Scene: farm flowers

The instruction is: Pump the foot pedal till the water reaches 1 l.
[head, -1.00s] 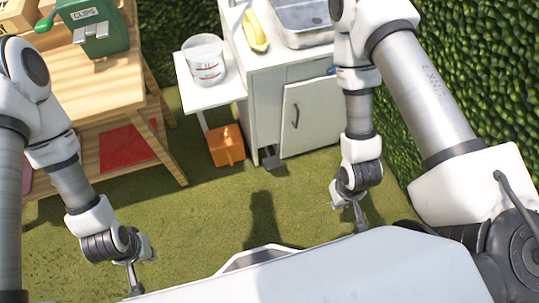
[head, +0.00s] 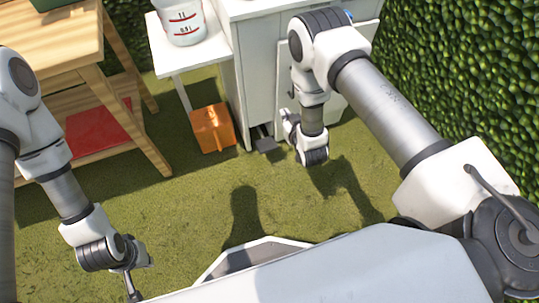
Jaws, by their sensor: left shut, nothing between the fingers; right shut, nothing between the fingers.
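The foot pedal (head: 264,143) is a small dark plate low at the foot of the white cabinet, just above the grass. The clear measuring jug (head: 184,30) stands on a white side shelf, with red marks at 1 l and 0.5 l; its top is cut off and I cannot tell the water level. My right gripper (head: 286,118) is shut and empty, in front of the cabinet, just right of the pedal and apart from it in the picture; its fingers are partly hidden by the wrist. My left gripper (head: 133,292) is shut and empty at the lower left, far from the pedal.
The white cabinet (head: 253,60) stands behind the pedal. A wooden table (head: 60,45) is at the left and a hedge (head: 465,80) at the right. The grass in front is clear.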

